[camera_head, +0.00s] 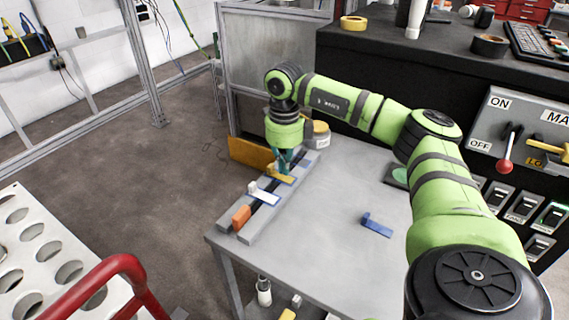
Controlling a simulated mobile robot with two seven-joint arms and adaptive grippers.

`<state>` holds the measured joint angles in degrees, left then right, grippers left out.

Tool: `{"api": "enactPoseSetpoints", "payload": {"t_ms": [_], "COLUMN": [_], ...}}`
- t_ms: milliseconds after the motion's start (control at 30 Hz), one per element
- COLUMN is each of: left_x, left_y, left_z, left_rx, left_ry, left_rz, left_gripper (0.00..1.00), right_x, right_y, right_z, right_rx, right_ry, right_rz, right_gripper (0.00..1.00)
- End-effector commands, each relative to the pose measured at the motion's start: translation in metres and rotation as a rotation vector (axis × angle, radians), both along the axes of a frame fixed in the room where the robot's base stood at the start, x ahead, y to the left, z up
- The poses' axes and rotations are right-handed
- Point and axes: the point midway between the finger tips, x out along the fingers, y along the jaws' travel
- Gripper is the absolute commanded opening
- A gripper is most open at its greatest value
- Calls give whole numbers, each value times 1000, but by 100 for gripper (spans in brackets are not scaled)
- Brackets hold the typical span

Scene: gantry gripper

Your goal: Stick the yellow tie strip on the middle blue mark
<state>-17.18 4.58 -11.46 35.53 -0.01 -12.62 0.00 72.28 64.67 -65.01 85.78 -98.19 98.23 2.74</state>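The yellow tie strip (281,176) lies across the far part of two parallel grey rails (296,168) on the left side of the table. My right gripper (285,163) points down at the strip, its teal fingertips at the strip's raised end. The fingers are too small here to show whether they are closed on it. A white strip (264,196) with blue showing at its edge crosses the rails nearer to me. A blue L-shaped strip (377,225) lies alone on the table. I cannot make out the middle blue mark. My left gripper is out of view.
An orange block (241,216) sits at the rails' near end. A yellow-brown panel (250,153) and a round container (319,134) stand near the far end. The grey table (330,190) is mostly clear. A switch panel (510,150) stands to the right.

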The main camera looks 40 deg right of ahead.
Motion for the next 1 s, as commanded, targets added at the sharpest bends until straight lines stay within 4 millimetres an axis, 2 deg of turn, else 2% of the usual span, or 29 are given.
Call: {"api": "enactPoseSetpoints", "payload": {"t_ms": [600,1000], "left_x": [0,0], "left_y": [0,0], "left_z": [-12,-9], "left_rx": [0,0], "left_ry": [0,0], "left_rz": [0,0], "left_gripper": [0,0], "right_x": [0,0], "right_y": [0,0], "right_z": [-20,-17], "right_rx": [0,0], "right_ry": [0,0], "right_rz": [0,0], "right_gripper": [0,0]}}
